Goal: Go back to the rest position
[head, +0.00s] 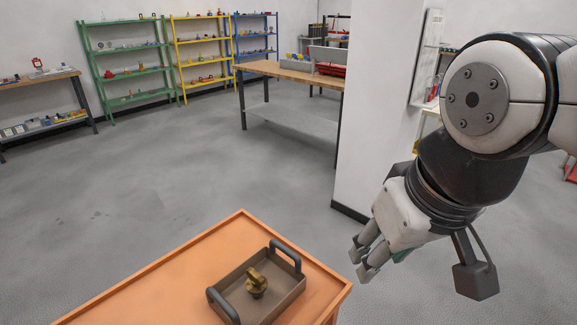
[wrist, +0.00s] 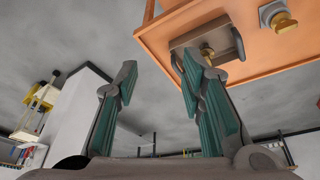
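My gripper (head: 361,262) hangs at the right of the head view, beside the orange tabletop and in front of a white wall end. In the wrist view its two fingers (wrist: 155,66) stand apart with nothing between them. A brass valve (head: 257,284) lies in a grey-brown tray (head: 292,297) with two dark handles, on the orange tabletop (head: 190,265). The tray (wrist: 222,27) and a brass part in it (wrist: 207,52) also show beyond the fingers in the wrist view, the tray partly hidden by a finger. My gripper touches none of these.
Another brass piece with a grey round part (wrist: 284,22) is on the orange surface in the wrist view. The white wall end (head: 375,130) stands close behind my arm. A wooden workbench (head: 265,69) and shelves (head: 127,60) stand far back. Grey floor (head: 190,160) between is clear.

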